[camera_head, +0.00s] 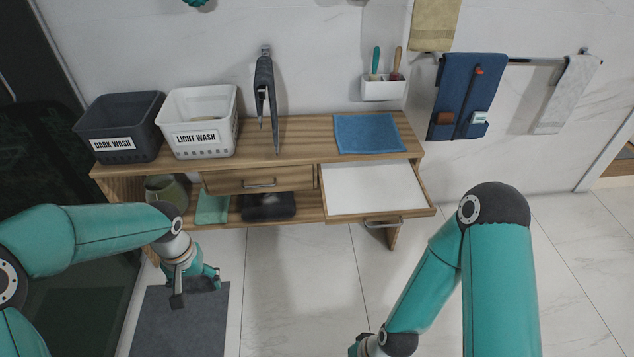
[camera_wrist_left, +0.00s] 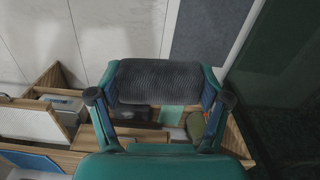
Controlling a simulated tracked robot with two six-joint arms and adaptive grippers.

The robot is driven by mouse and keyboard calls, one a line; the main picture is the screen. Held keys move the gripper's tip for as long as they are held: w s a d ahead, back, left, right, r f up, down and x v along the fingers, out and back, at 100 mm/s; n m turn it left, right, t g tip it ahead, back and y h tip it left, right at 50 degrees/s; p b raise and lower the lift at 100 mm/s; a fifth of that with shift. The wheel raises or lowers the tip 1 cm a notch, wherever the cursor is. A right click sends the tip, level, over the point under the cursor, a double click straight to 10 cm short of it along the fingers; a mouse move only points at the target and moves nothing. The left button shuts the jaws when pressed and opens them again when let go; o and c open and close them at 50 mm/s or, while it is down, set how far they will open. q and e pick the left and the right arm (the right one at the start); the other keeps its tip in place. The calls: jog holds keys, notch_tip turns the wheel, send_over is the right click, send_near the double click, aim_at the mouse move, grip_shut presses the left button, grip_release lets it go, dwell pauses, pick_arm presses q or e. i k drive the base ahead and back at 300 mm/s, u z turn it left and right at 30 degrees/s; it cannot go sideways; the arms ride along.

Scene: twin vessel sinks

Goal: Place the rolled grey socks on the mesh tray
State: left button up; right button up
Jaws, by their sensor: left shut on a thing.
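The rolled grey socks (camera_wrist_left: 158,82) show in the left wrist view as a dark grey, ribbed roll lying crosswise between my left fingers. My left gripper (camera_head: 197,284) is shut on this roll and holds it in front of the bench's left part, above the dark floor mat in the picture. In the head view the roll is small and partly hidden by the fingers. I cannot pick out a mesh tray with certainty in either view. My right gripper (camera_head: 362,347) is at the bottom edge of the head view, mostly hidden or cut off.
A wooden bench (camera_head: 300,128) carries a dark basket (camera_head: 120,118), a white basket (camera_head: 205,112) and a blue cloth (camera_head: 368,133). Its right drawer (camera_head: 372,188) stands open with a white interior. A black item (camera_head: 268,207) and green cloth (camera_head: 212,209) lie on the lower shelf.

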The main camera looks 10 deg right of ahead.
aim_at(372, 184)
jog(key=u, duration=0.45)
jog(key=i, duration=0.15)
jog(key=z, duration=1.9)
jog(key=i, duration=1.6)
jog(key=u, duration=0.2)
